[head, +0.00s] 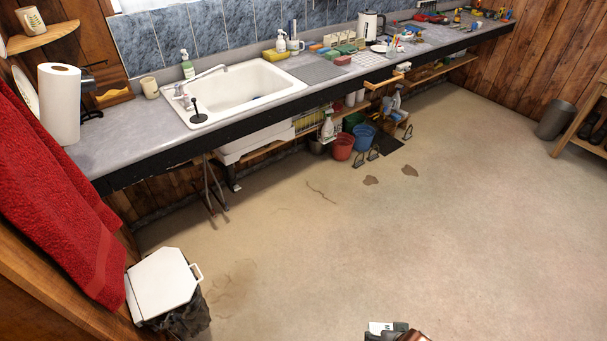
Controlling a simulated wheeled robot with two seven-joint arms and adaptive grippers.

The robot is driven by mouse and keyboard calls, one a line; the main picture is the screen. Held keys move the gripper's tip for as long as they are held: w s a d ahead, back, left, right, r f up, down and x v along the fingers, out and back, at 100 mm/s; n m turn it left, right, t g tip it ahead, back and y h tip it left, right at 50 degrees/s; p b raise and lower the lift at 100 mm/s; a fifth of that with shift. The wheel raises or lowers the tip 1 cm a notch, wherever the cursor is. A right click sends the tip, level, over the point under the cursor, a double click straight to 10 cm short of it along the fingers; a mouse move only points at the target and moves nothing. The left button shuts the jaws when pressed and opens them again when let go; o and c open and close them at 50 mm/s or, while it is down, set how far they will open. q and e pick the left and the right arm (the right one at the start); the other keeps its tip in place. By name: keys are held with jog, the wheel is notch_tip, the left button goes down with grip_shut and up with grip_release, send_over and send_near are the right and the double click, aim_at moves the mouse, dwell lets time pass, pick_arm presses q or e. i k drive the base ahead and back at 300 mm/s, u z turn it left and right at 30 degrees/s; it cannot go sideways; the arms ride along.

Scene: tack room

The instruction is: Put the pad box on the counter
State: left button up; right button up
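The counter (120,138) is a long grey worktop with a dark front edge, running along the blue-tiled wall from the left to the far right. At the bottom edge of the head view, a small white and grey-green boxy thing (381,327) shows beside a dark and copper-coloured part that may be my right gripper. Both are mostly cut off, so I cannot tell whether this is the pad box or whether it is gripped. No other thing is clearly the pad box. My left gripper is not in view.
A white sink (235,88), paper towel roll (60,103), kettle (370,24) and several bottles and sponges occupy the counter. Its left front stretch is bare. A white-lidded bin (160,285) stands at lower left, and buckets (342,147) sit below the counter. The middle floor is open.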

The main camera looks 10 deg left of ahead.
aim_at(108, 146)
jog(key=i, duration=2.3)
jog(key=u, duration=2.65)
